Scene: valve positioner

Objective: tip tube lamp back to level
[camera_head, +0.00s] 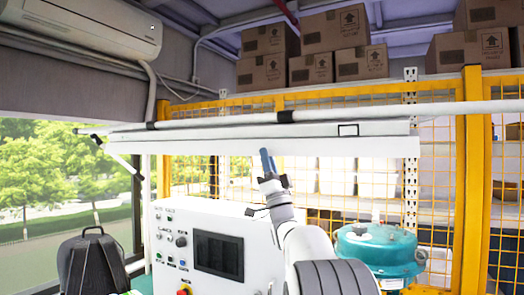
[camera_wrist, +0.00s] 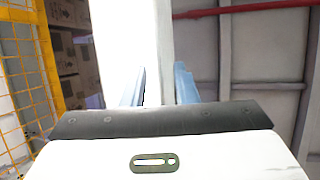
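The tube lamp is a long white fixture (camera_head: 220,147) running across the middle of the head view, nearly level in the picture. My gripper (camera_head: 266,160) is at its lower edge, near the middle of its length, with its blue fingers pointing up. In the wrist view the lamp (camera_wrist: 120,45) fills the centre-left as a white band running away from me. My gripper's two blue fingers (camera_wrist: 159,88) stand apart there. The left finger overlaps the white band and the right finger is beside its right edge. Contact between fingers and lamp cannot be made out.
A thin white pipe (camera_head: 450,108) runs along above the lamp. A yellow mesh fence (camera_head: 472,180) stands behind it. Below are a white control box (camera_head: 185,225), a teal round-topped unit (camera_head: 378,243) and a black backpack (camera_head: 92,265). Cardboard boxes (camera_head: 335,30) sit high behind.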

